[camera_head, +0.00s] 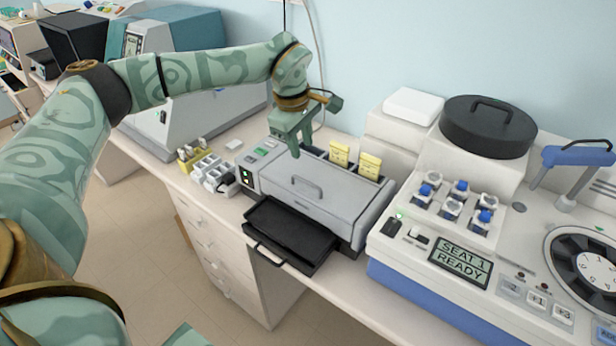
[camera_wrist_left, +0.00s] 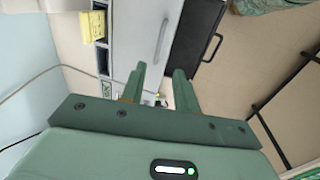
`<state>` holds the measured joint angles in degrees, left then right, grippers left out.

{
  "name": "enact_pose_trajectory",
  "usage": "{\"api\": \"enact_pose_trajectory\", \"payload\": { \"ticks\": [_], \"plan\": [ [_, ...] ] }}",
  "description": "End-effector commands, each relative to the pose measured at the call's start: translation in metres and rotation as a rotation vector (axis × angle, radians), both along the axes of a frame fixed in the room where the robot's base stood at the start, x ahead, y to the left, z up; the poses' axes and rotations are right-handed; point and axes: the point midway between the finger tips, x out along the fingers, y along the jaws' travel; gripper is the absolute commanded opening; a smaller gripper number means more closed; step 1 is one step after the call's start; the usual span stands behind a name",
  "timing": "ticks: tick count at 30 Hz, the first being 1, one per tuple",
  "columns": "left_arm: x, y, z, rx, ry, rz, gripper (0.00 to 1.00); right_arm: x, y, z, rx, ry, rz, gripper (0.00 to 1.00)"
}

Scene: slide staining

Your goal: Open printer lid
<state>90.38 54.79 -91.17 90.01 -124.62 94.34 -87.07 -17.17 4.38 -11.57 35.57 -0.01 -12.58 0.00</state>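The printer (camera_head: 330,205) is a grey box on the counter in the middle of the head view. Its lid (camera_head: 335,190) looks shut, with a bar handle (camera_head: 307,187) on top. A black tray (camera_head: 290,232) sticks out of its front. My left gripper (camera_head: 293,150) points down above the printer's back left part, behind the handle and apart from it. In the left wrist view the two fingers (camera_wrist_left: 158,82) stand apart with nothing between them. The handle (camera_wrist_left: 162,40) shows beyond the fingers there. My right gripper is not in view.
Yellow packs (camera_head: 340,154) stand behind the printer. White racks (camera_head: 212,172) and a small panel with lights (camera_head: 246,178) are at its left. The wall is behind.

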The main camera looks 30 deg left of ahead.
Motion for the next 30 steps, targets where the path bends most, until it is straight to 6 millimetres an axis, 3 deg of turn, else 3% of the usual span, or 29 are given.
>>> {"api": "enact_pose_trajectory", "payload": {
  "ticks": [6, 13, 18, 27, 30],
  "plan": [
    [0.01, -0.002, -0.059, -0.002, 0.004, 0.0, 0.31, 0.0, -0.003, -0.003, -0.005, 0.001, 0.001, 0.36],
    [0.019, -0.003, -0.103, -0.003, 0.002, -0.001, 0.31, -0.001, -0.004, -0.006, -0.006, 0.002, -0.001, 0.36],
    [0.023, -0.003, -0.117, -0.003, 0.0, -0.002, 0.31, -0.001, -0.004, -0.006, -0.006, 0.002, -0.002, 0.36],
    [0.023, -0.003, -0.119, -0.003, -0.001, -0.002, 0.31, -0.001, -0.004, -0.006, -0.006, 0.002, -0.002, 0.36],
    [0.023, -0.003, -0.119, -0.003, -0.001, -0.002, 0.06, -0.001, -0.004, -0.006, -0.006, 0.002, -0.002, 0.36]
  ]
}}
